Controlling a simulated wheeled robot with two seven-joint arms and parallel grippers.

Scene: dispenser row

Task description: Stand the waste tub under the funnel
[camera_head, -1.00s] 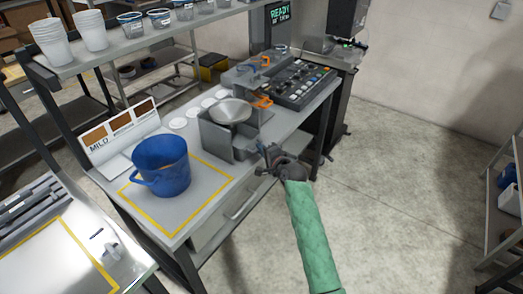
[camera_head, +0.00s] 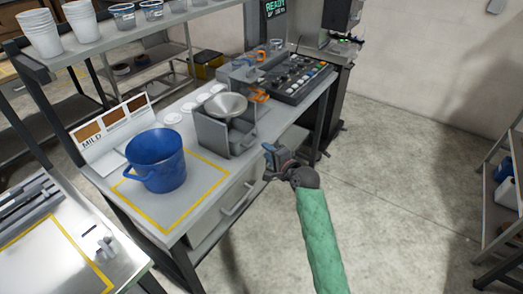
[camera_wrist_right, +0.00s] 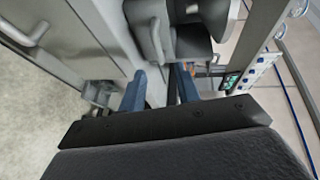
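A blue tub (camera_head: 156,170) with a side handle, which I take for the waste tub, stands upright inside the yellow outline on the bench. The metal funnel (camera_head: 225,104) sits on a grey stand (camera_head: 211,135) further back on the bench, to the tub's right. The tub is apart from the stand. My right gripper (camera_head: 268,157) is beyond the bench's front edge, right of the stand and away from the tub. In the right wrist view its blue fingers (camera_wrist_right: 160,88) are apart with nothing clearly held. My left gripper is not in view.
A control panel (camera_head: 293,75) sits at the bench's far right end. A sign board (camera_head: 104,130) stands behind the tub. A drawer handle (camera_head: 237,199) juts from the bench front. A shelf (camera_head: 130,38) with cups is above.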

